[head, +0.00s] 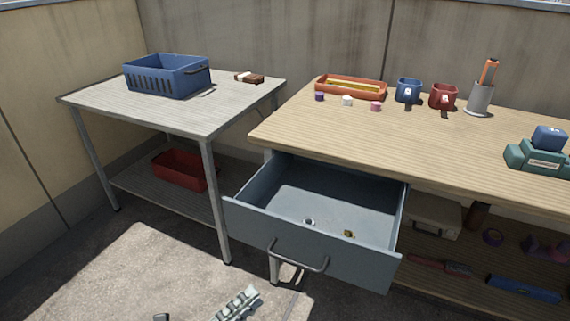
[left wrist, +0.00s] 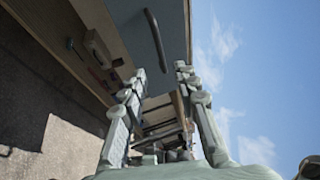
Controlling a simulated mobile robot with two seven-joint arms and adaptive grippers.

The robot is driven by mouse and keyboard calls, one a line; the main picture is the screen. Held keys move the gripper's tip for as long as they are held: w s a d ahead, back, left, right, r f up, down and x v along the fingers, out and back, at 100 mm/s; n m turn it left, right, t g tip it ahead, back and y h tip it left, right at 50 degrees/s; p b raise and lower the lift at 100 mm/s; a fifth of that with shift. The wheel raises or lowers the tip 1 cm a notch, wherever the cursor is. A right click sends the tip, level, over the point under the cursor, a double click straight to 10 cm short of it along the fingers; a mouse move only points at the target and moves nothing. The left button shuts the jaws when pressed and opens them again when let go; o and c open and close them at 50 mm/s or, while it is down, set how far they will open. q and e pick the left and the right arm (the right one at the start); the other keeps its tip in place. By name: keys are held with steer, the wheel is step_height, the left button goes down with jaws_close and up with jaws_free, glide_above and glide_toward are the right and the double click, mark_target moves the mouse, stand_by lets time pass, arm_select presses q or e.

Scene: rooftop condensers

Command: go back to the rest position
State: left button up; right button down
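My left gripper (head: 207,304) shows at the bottom edge of the head view, low in front of the benches and left of the open drawer's front. In the left wrist view its two fingers (left wrist: 160,70) stand apart with nothing between them. The grey drawer (head: 335,195) under the wooden workbench is pulled out. A small silvery piece (head: 309,222) and a small brass-coloured piece (head: 348,234) lie in it. The drawer's dark handle (left wrist: 155,38) also shows in the left wrist view, beyond the fingers. My right gripper is not in view.
The wooden workbench (head: 450,150) carries an orange tray (head: 350,94), a blue mug (head: 408,91), a red mug (head: 443,97) and a grey cup (head: 479,100). A blue basket (head: 167,77) stands on the left table. The open drawer juts out over clear floor (head: 130,265).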

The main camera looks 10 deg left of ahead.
arm_select(q)
steer(key=w+a+f+n+y, duration=0.6)
steer(key=a+f+n+y, duration=0.5)
steer(key=n, duration=0.3)
steer(key=s+a+f+n+g+y, duration=0.3)
steer(key=s+a+f+n+g, duration=0.1)
steer(key=s+f+n+g, duration=0.7)
steer(key=s+f+g, duration=0.1)
steer(key=s, duration=0.2)
steer(key=shift+s+a, duration=0.15)
steer(key=shift+s, duration=0.1)
